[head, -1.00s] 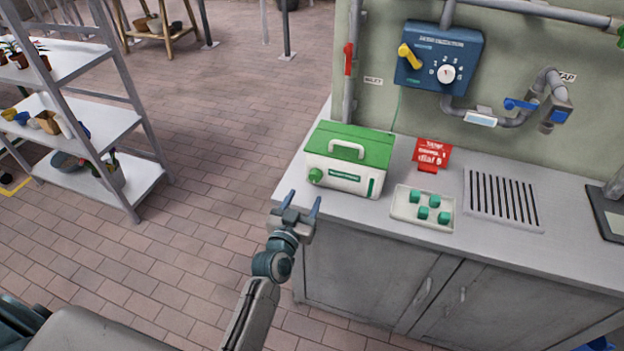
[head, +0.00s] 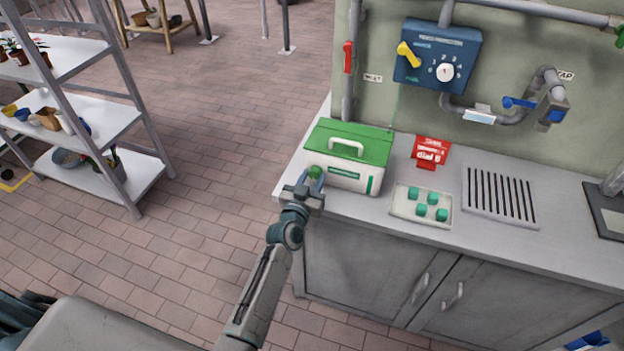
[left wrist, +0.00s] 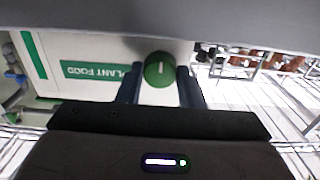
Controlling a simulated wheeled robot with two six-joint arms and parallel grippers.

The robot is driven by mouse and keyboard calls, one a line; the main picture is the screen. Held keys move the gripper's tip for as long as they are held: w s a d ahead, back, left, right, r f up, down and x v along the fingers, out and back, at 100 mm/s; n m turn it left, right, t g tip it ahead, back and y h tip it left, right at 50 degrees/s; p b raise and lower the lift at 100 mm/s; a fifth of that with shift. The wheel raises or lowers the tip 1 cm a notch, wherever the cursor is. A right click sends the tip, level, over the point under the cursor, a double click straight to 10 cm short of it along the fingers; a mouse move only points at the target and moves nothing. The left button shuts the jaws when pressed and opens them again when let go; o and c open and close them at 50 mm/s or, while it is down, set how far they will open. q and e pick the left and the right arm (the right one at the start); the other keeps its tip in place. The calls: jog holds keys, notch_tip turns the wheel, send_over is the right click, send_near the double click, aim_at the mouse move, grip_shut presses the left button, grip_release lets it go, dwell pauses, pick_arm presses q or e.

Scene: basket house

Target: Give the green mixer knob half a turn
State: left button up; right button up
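The green mixer knob (head: 315,172) is on the front of a white box with a green lid (head: 350,143), at its left end. In the left wrist view the round knob (left wrist: 159,69) shows a short pale mark and sits between my two dark fingertips, with almost no gap on either side. My left gripper (head: 312,181) reaches the knob from the front and looks shut on it. It also shows in the left wrist view (left wrist: 160,84). The box front reads PLANT FOOD. My right gripper is not in view.
A tray with several green cubes (head: 422,206), a red sign (head: 430,150) and a drain grille (head: 498,195) are on the grey counter. A blue panel (head: 438,58) and pipes are on the wall behind. A shelf (head: 100,110) stands left, across open brick floor.

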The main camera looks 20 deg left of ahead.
pick_arm(q)
jog(key=shift+n, duration=0.7)
jog(key=shift+c, duration=0.4)
jog(key=o, duration=1)
jog(key=shift+s+a+b, duration=0.2)
jog(key=shift+s+b, duration=1.25)
jog(key=shift+s, duration=4)
